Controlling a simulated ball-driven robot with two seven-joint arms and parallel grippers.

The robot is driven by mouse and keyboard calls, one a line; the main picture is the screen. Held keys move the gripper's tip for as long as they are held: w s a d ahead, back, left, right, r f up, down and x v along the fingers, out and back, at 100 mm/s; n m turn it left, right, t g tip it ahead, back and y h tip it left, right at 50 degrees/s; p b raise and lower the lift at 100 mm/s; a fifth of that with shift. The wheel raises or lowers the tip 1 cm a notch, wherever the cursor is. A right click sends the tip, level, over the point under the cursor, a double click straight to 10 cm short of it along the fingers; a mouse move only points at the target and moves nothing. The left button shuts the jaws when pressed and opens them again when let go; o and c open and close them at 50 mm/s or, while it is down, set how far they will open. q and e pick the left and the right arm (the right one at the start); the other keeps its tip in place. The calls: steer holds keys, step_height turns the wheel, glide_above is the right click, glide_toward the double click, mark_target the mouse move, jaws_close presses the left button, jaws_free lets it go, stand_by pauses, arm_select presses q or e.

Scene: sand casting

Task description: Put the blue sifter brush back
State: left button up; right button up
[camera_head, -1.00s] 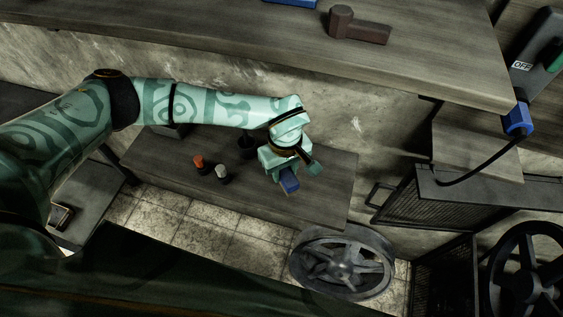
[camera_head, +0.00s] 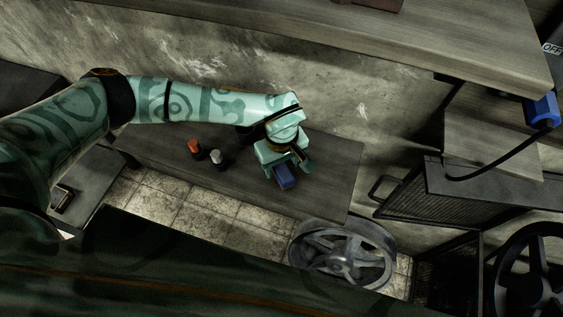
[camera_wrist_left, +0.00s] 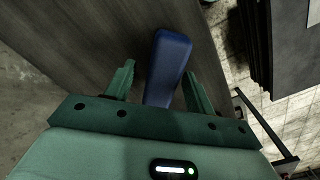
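The blue sifter brush (camera_head: 284,178) is at the front of the low wooden shelf, directly below my left gripper (camera_head: 286,166). In the left wrist view the blue brush handle (camera_wrist_left: 168,60) lies between the two green fingers of my left gripper (camera_wrist_left: 157,88). A gap shows between the left finger and the handle; the right finger is close to it, and I cannot tell if they touch. The fingers are apart. The far part of the brush is hidden by the gripper in the head view. My right gripper is not in view.
A red-topped item (camera_head: 194,146) and a grey-topped item (camera_head: 216,157) stand on the shelf (camera_head: 335,165), left of my gripper. A spoked metal wheel (camera_head: 342,252) is below the shelf's right end. A higher wooden bench (camera_head: 440,40) overhangs behind. A mesh-sided cabinet (camera_head: 440,195) is at right.

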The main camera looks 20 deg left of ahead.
mark_target(281, 165)
arm_select(q)
steer(key=shift+r, duration=0.1)
step_height(281, 165, up, 8)
steer(key=shift+f+p, duration=0.2)
steer(key=shift+p, duration=0.3)
stand_by(1.2)
